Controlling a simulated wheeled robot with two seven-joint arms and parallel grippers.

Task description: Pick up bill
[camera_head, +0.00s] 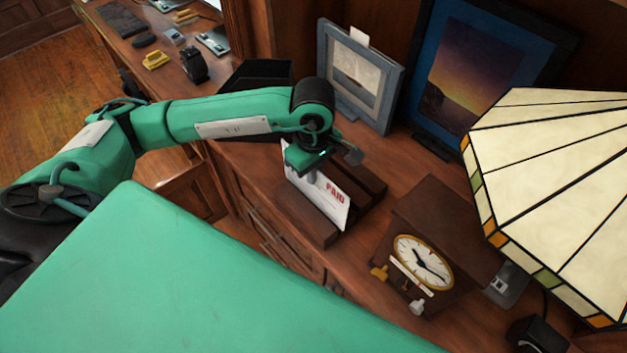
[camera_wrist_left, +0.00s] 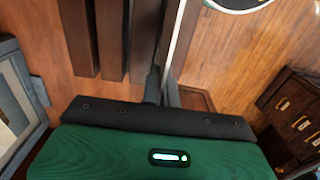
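The bill (camera_head: 335,204) is a white sheet with red PAID lettering. It stands tilted between the slats of a dark wooden letter holder (camera_head: 306,218) on the wooden desk top. In the left wrist view the bill (camera_wrist_left: 180,35) shows edge-on as a thin white strip beside the dark slats (camera_wrist_left: 110,40). My left gripper (camera_head: 312,176) is at the bill's upper edge. In the wrist view its fingers (camera_wrist_left: 162,88) are close together with the bill's edge between them. The fingertips are partly hidden in the head view. My right gripper is not in view.
A wooden clock (camera_head: 424,262) stands right of the holder, beside a stained-glass lamp (camera_head: 560,190). Framed pictures (camera_head: 358,75) stand behind. A black watch (camera_head: 194,64) and small items lie on the surface at the upper left.

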